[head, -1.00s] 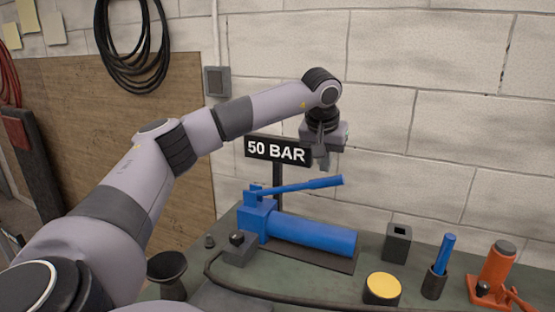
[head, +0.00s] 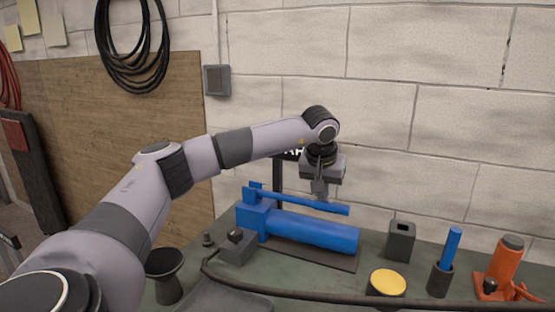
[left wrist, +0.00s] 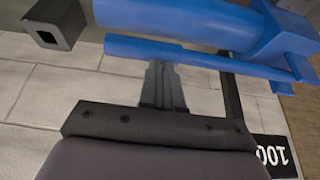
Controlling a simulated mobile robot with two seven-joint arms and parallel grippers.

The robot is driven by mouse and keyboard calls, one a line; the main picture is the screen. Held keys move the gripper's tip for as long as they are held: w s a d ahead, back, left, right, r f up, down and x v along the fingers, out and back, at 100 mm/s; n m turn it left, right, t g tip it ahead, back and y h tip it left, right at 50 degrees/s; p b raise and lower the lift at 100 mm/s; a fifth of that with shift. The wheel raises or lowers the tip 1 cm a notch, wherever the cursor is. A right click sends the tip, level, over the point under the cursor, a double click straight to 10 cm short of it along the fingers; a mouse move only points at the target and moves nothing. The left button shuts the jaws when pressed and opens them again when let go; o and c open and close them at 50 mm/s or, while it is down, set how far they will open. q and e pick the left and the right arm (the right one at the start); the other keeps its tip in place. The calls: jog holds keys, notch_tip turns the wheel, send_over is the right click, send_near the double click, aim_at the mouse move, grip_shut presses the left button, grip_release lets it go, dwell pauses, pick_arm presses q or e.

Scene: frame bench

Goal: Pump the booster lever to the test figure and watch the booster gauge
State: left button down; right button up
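The blue booster lever (head: 300,201) lies low, nearly parallel above the blue pump cylinder (head: 315,233). It also crosses the left wrist view (left wrist: 200,58). My left gripper (head: 320,192) points down at the lever near its free end. In the left wrist view its fingers (left wrist: 162,70) look shut together, their tips at the lever's edge; whether they touch it I cannot tell. The black gauge sign (head: 283,156) is mostly hidden behind my left arm in the head view. In the left wrist view the sign (left wrist: 273,157) is upside down and cut off, seemingly showing 100. My right gripper is not in view.
On the bench stand a dark square socket block (head: 400,241), a yellow-topped round piece (head: 387,283), a blue rod in a holder (head: 450,250) and an orange jack (head: 504,265). A dark hose (head: 300,292) runs along the front. The block wall is close behind.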

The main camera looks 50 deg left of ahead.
pick_arm(q)
notch_tip(320, 180, up, 7)
jog(key=p, duration=0.7)
jog(key=shift+a+f, duration=0.1)
jog(key=shift+a, duration=0.05)
jog(key=shift+f, duration=0.1)
jog(key=shift+d, duration=0.2)
